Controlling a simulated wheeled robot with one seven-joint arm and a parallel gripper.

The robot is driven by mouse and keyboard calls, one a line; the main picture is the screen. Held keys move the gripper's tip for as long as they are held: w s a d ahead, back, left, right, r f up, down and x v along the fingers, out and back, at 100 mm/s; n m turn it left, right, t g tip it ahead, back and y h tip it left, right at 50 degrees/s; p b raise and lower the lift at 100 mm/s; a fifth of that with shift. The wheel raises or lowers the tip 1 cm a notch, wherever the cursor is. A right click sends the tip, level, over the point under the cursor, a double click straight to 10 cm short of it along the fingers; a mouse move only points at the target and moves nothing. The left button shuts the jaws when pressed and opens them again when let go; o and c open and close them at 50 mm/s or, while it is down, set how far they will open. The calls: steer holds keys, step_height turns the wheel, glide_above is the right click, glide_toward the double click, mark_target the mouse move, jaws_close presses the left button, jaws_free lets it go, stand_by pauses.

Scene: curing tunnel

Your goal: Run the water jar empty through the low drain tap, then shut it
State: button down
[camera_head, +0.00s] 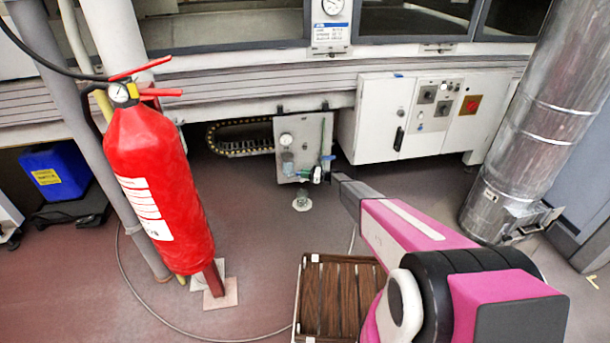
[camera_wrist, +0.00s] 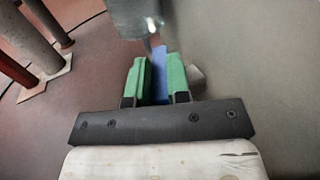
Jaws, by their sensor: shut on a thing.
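A grey panel (camera_head: 313,135) below the machine carries a round gauge and a small clear jar (camera_head: 288,163). The water level in the jar is too small to tell. My gripper (camera_head: 326,173) is at the panel's lower right. In the wrist view, the green finger pads of my gripper (camera_wrist: 160,82) are shut on a narrow blue piece, apparently the tap handle (camera_wrist: 160,63). A blurred greyish rounded body (camera_wrist: 135,18) with a bright metal bit is just beyond the fingertips. Whether water flows cannot be told.
A small clear dish (camera_head: 301,203) is on the floor below the panel. A red fire extinguisher (camera_head: 160,190) stands at left, a slatted crate (camera_head: 340,300) in front. A white cabinet (camera_head: 410,115) and a metal duct (camera_head: 545,110) are at right. A thin hose crosses the floor.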

steer(key=shift+w+d+m+t, duration=0.2)
steer(key=shift+w+m+t, duration=0.1)
steer(key=shift+t, duration=0.2)
steer(key=m+t, duration=0.1)
steer(key=m+t+h, duration=0.1)
steer(key=t, duration=0.1)
steer(key=shift+s+r+t, duration=0.1)
steer(key=shift+s+t, duration=0.2)
steer(key=m+t+h, duration=0.2)
steer(key=m+t, duration=0.1)
steer(key=shift+s+t, duration=0.2)
steer(key=shift+t, duration=0.1)
steer(key=m+t+h, duration=0.2)
steer(key=t+h, duration=0.1)
steer(key=m+t+h, duration=0.2)
steer(key=m+h, duration=0.1)
steer(key=shift+s+t, duration=0.2)
steer(key=shift+t, duration=0.2)
steer(key=shift+s+m+h, duration=0.1)
steer(key=shift+m+h, duration=0.3)
steer(key=c, duration=0.8)
jaws_free()
steer(key=shift+a, duration=0.1)
steer(key=shift+s, duration=0.1)
